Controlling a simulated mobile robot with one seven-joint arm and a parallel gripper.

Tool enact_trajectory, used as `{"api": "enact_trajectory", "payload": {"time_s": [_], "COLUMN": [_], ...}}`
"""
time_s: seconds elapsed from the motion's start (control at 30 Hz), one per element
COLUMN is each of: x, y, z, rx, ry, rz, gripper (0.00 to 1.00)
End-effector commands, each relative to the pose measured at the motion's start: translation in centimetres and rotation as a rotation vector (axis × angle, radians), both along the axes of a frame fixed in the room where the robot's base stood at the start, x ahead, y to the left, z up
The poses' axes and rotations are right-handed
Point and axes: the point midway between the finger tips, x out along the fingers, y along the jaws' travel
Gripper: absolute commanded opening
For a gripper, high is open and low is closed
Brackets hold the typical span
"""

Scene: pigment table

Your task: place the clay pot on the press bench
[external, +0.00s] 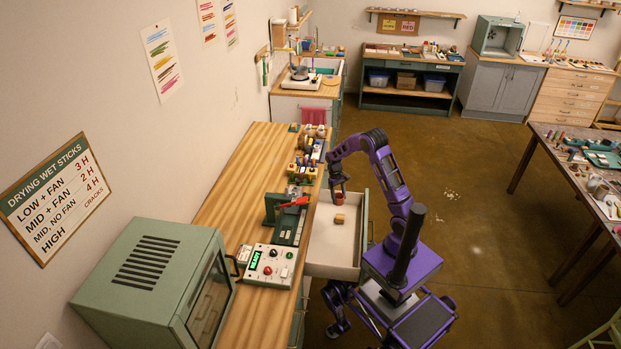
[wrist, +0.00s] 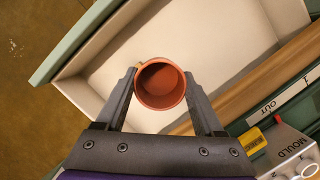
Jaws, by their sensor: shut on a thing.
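My gripper (external: 338,190) is shut on the clay pot (external: 339,199), a small reddish-brown round pot. In the wrist view the pot (wrist: 160,86) sits between the two fingers with its open mouth facing the camera and looks empty. My gripper holds it over the open pale drawer (external: 325,245), beside the bench's front edge. The press bench (external: 239,168) is the long wooden-topped bench along the left wall. A green press with a red handle (external: 288,203) stands on it.
A small tan block (external: 339,218) is in the drawer. A control box (external: 268,266) and a green oven (external: 155,281) stand at the bench's near end. Several small items (external: 306,155) crowd its front edge farther back. The bench's wall side is clear.

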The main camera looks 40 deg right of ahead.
Motion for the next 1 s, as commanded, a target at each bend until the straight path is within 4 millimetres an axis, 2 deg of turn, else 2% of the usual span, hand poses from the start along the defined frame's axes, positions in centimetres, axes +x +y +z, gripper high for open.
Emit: {"api": "enact_trajectory", "payload": {"time_s": [0.2, 0.3, 0.5, 0.77, 1.0], "x": [0.2, 0.2, 0.1, 0.1, 1.5], "y": [0.0, 0.0, 0.0, 0.0, 4.9], "z": [10.4, 14.8, 21.4, 26.6, 26.3], "rx": [0.001, 0.001, 0.000, 0.000, 0.001], "ry": [-0.015, -0.012, -0.008, -0.006, -0.001], "rz": [0.000, 0.000, -0.001, 0.000, -0.073], "gripper": [0.06, 0.06, 0.06, 0.06, 0.06]}}
